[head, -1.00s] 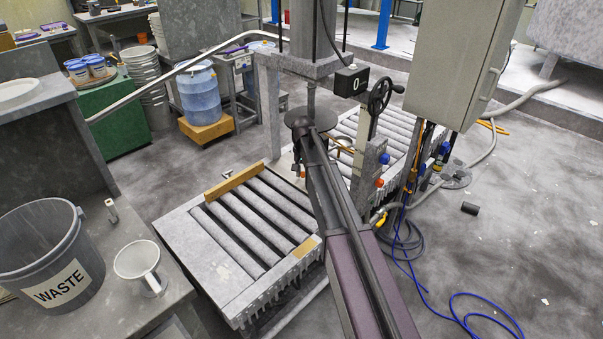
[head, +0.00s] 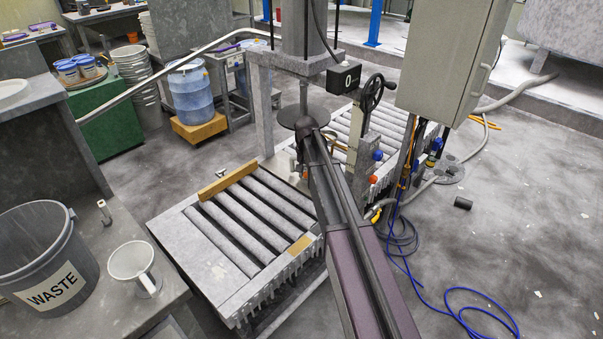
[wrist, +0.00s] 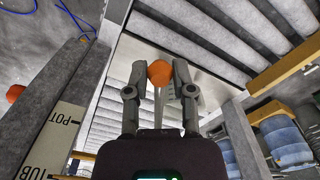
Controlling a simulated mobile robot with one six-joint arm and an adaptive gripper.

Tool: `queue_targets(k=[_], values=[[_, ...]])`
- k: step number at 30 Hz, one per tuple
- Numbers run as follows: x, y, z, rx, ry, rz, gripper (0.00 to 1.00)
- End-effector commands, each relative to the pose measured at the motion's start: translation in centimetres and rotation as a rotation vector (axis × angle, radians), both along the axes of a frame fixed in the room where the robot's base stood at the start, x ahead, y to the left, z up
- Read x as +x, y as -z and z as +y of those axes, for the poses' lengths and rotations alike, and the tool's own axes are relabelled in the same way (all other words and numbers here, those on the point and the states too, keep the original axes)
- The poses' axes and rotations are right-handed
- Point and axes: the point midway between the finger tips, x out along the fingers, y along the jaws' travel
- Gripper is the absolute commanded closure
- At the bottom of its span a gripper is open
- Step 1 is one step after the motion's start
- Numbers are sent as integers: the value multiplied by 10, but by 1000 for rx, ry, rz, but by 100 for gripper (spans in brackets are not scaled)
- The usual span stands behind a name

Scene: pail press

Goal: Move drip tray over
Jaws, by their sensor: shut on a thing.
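In the wrist view my gripper (wrist: 159,76) has its two fingers shut on an orange ball knob (wrist: 160,71). A thin pale rod shows behind and below the knob. A flat, shiny metal plate (wrist: 196,60), which looks like the drip tray, lies beyond the fingers beside the grey rollers. I cannot tell how the knob joins it. In the head view my arm reaches in under the round press plate (head: 290,117), and the arm hides my gripper and most of the tray area.
A roller conveyor (head: 190,234) with a wooden strip (head: 228,182) stands left of my arm. The press post (head: 262,112) and grey control box (head: 452,60) flank the arm. A blue hose (head: 455,308) lies on the floor at right. A waste bin (head: 40,255) is at left.

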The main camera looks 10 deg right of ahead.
Motion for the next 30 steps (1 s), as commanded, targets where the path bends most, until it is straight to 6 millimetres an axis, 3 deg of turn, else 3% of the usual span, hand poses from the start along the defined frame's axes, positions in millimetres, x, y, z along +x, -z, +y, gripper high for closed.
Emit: queue_targets(k=[16,30], values=[[-2,0,-5,-1,2,0,95],[-8,0,-25,-1,2,0,94]])
